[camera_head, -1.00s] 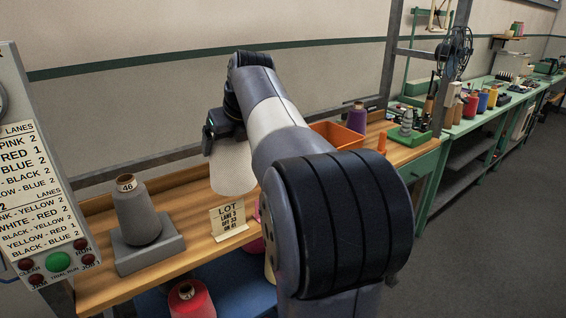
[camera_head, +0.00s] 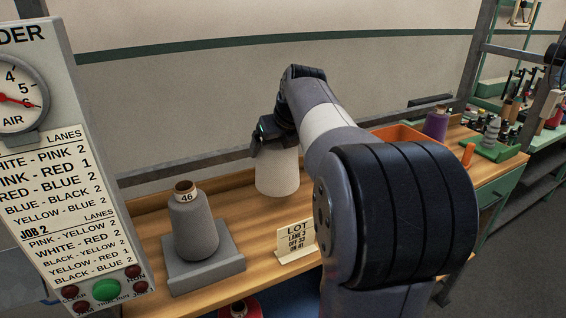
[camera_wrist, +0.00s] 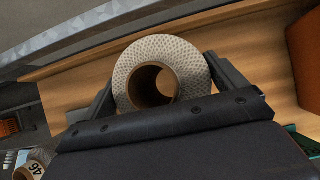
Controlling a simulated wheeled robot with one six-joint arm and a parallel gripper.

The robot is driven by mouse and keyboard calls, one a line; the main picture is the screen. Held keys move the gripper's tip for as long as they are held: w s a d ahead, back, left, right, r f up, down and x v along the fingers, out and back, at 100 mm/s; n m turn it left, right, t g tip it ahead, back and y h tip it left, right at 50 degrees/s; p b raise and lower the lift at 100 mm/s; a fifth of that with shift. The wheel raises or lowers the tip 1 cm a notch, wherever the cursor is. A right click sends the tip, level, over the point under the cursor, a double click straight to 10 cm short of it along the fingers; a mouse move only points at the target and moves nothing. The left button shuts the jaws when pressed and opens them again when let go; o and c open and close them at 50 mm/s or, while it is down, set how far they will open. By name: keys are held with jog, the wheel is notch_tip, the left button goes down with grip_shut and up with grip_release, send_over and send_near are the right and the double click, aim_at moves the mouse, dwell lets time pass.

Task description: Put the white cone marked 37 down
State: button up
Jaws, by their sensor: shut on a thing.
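The white cone (camera_head: 277,174) stands upright in my gripper (camera_head: 272,138) over the wooden bench (camera_head: 218,205), behind the lot card. Its base looks at or very close to the bench top; I cannot tell if it touches. The number 37 does not show. In the wrist view my gripper (camera_wrist: 160,75) has one finger on each side of the cone (camera_wrist: 190,62), shut on it, with its speckled white ring and brown hollow core facing the camera.
A grey cone marked 46 (camera_head: 194,228) sits on a grey block (camera_head: 208,266) to the left. The lot card (camera_head: 297,241) stands in front. An orange bin (camera_head: 408,138) and purple cone (camera_head: 436,123) are to the right. Bare wood lies between the grey block and the white cone.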

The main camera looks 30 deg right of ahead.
jog(key=shift+f, duration=2.15)
jog(key=o, duration=1.3)
jog(key=shift+f, duration=0.1)
jog(key=v, duration=1.2)
